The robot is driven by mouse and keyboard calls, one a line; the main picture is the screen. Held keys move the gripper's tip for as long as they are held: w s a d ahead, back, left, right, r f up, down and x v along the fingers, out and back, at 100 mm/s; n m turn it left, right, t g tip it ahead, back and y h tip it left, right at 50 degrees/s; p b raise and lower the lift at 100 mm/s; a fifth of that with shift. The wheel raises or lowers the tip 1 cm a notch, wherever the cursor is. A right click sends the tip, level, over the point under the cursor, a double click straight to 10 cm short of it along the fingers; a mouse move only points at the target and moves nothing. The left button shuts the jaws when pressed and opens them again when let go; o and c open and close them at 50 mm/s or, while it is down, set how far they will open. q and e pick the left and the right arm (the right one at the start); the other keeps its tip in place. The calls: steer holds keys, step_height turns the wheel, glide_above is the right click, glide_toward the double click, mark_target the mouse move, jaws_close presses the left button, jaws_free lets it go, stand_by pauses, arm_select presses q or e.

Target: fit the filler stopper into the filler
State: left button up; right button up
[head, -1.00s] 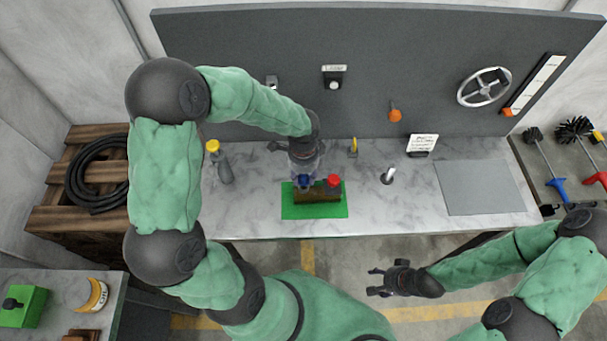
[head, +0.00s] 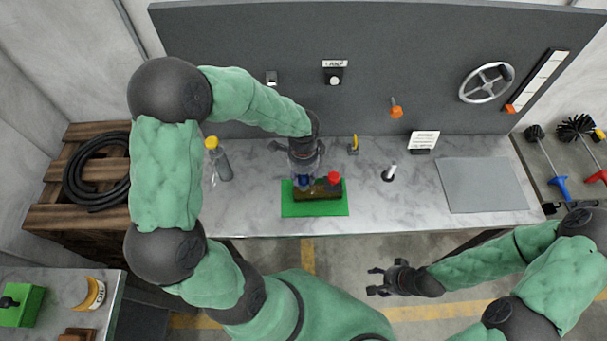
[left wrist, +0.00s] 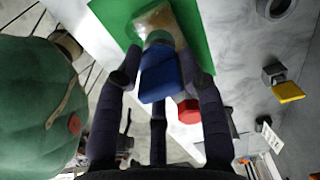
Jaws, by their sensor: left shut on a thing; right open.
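The filler (head: 322,192) looks like a dark olive-brown body lying on a green mat (head: 315,210) on the bench. A red cap (head: 334,177) stands at its right end. My left gripper (head: 304,180) is shut on the blue filler stopper (head: 303,183) over the filler's left part. In the left wrist view the blue stopper (left wrist: 160,75) sits between the fingers, with the tan filler (left wrist: 158,22) right behind it. Whether the stopper is seated in the opening cannot be told, as the stopper hides it. My right gripper (head: 384,282) is open and empty in front of the bench.
A yellow-capped bottle (head: 220,163) stands at the left of the bench. A grey plate (head: 480,186) lies at the right. A small post (head: 389,172) and a sign (head: 423,142) stand between. The back panel carries a handwheel (head: 487,83) and an orange knob (head: 397,108).

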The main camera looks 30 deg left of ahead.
arm_select(q)
steer(key=shift+f+b, duration=0.55)
steer(key=shift+f, duration=0.25)
steer(key=o, duration=1.2)
steer(key=shift+o, duration=0.2)
steer(key=shift+r, duration=0.15)
step_height(320, 180, up, 12)
steer(key=shift+f, duration=0.1)
